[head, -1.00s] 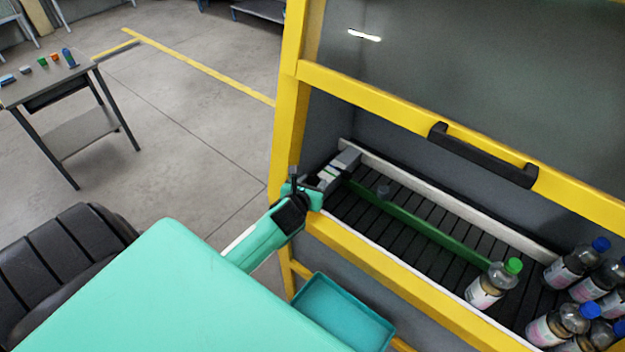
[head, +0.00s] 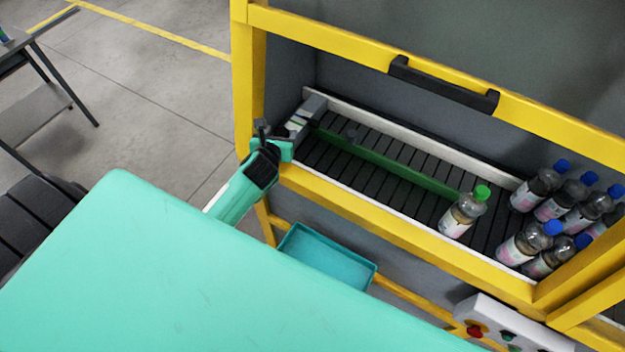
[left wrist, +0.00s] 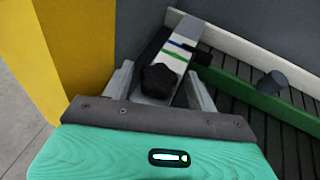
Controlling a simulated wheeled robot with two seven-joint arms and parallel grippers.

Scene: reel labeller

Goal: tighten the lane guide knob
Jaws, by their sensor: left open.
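The lane guide is a green rail (head: 390,164) running along the dark slatted conveyor (head: 345,175); it also shows in the left wrist view (left wrist: 240,90). A black knob (left wrist: 160,80) sits on the pale bracket (left wrist: 185,45) at the rail's left end. My left gripper (head: 290,137) reaches into the yellow-framed opening at that end. In the left wrist view its open fingers (left wrist: 160,88) stand on either side of the knob; I cannot tell whether they touch it. In the head view the knob is not clear. My right gripper is out of view.
A bottle with a green cap (head: 463,212) stands by the rail's right end. Several blue-capped bottles (head: 530,242) crowd the right. A grey peg (left wrist: 272,82) stands by the rail. The yellow frame (head: 250,90) is close beside my left gripper. A teal tray (head: 325,262) hangs below.

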